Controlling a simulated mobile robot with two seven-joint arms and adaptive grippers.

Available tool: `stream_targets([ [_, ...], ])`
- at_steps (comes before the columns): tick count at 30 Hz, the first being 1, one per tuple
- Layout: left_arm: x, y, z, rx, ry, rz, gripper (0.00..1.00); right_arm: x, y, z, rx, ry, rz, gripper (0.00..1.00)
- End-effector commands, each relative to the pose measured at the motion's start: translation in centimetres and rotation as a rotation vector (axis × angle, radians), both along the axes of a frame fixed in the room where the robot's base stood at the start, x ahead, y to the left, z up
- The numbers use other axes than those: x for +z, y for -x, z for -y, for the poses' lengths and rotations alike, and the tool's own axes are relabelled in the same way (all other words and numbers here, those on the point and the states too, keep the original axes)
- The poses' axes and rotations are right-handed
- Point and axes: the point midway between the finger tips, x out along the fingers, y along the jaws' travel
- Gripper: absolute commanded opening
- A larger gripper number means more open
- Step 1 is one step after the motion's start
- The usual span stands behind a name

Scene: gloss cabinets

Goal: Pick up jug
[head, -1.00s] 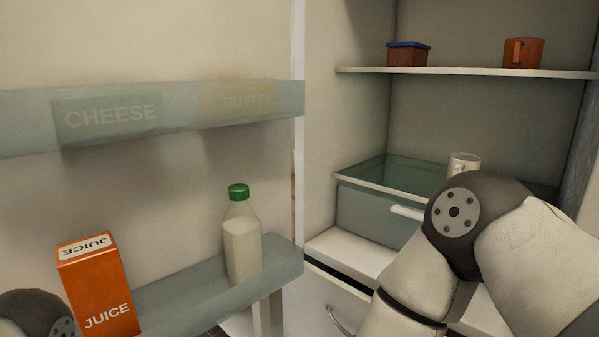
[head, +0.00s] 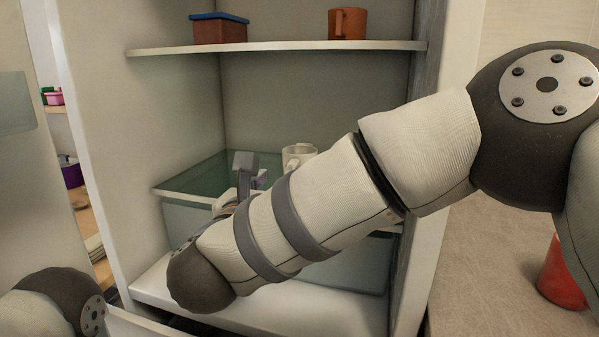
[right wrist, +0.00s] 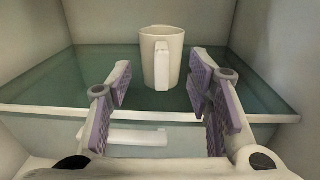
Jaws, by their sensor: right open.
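The white jug (head: 298,156) stands upright on the glass top of the fridge drawer, partly hidden by my right forearm in the head view. In the right wrist view the jug (right wrist: 176,52) stands ahead, with its handle turned towards me. My right gripper (right wrist: 160,82) is open and empty, with its fingers pointing at the jug, one to each side of the handle in the picture. The gripper seems still short of the jug. In the head view only part of the right gripper (head: 244,172) shows behind my arm. My left gripper is out of view.
The drawer's glass top (right wrist: 75,75) has a white front rim. An upper shelf (head: 280,47) holds a brown box with a blue lid (head: 220,30) and an orange-brown mug (head: 347,23). A red object (head: 562,278) stands on the counter at right. The open door is at left.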

Motion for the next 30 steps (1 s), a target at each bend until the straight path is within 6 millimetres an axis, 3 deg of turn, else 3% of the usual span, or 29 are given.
stream_targets([
  [12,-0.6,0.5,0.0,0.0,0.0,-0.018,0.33,-0.1,-6.5,2.0,0.0,0.002,-0.001,0.47],
  [20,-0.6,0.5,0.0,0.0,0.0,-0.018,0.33,0.1,-6.9,2.1,0.002,0.003,0.0,0.47],
  [26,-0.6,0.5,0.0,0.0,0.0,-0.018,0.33,0.1,-6.9,2.1,0.002,0.003,0.0,0.01],
  [30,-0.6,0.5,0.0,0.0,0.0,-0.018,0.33,0.1,-6.9,2.1,0.002,0.003,0.0,0.0],
])
